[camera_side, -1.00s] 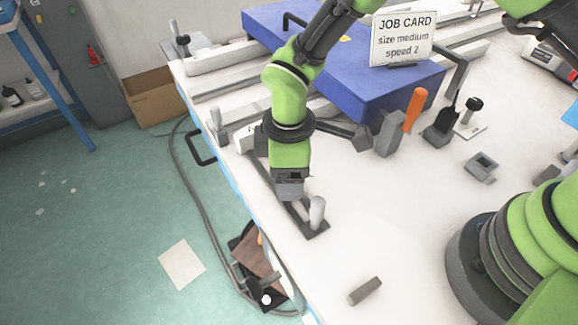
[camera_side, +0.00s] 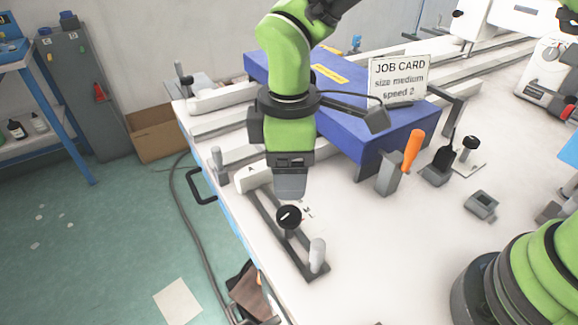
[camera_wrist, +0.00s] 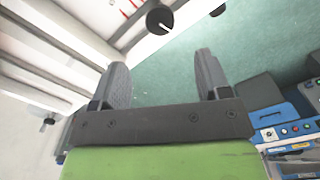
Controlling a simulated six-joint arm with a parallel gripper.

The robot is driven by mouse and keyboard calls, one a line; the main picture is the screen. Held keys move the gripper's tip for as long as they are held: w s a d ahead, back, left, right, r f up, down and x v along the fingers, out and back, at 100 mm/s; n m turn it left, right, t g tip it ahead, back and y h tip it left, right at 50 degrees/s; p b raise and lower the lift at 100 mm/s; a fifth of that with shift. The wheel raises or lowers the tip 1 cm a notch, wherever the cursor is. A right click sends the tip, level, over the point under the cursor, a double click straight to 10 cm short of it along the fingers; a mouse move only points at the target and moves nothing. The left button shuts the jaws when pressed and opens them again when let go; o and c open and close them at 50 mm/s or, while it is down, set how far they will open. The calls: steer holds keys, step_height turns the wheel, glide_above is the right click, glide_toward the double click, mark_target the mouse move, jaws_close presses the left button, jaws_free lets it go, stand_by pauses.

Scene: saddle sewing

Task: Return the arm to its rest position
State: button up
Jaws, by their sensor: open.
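My gripper (camera_side: 290,192) points down above the left part of the white table in the side view. In the wrist view my gripper (camera_wrist: 163,78) shows two grey fingers spread wide apart, with nothing between them. In the side view a black knob (camera_side: 289,217) stands just below the gripper on a dark frame (camera_side: 275,225) with upright grey pegs. The gripper looks clear of the knob, though the exact gap is hard to tell.
A blue block (camera_side: 385,125) with a job card (camera_side: 399,80) stands behind the arm. An orange-handled tool (camera_side: 412,152) stands in a grey holder to its right. A small grey device (camera_side: 481,204) lies farther right. The table's front middle is clear.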

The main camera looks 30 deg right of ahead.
steer(key=s+d+r+m+t+y, duration=0.25)
steer(key=d+r+m, duration=0.55)
steer(key=r, duration=0.5)
steer(key=s+d+r+m+t, duration=0.2)
steer(key=s+d+m, duration=0.2)
steer(key=s, duration=0.2)
steer(key=s+d+r+m+t, duration=0.2)
steer(key=s+d+m, duration=0.2)
steer(key=s, duration=0.3)
steer(key=shift+s+d+t, duration=0.2)
steer(key=shift+d+t, duration=0.15)
steer(key=shift+d, duration=0.05)
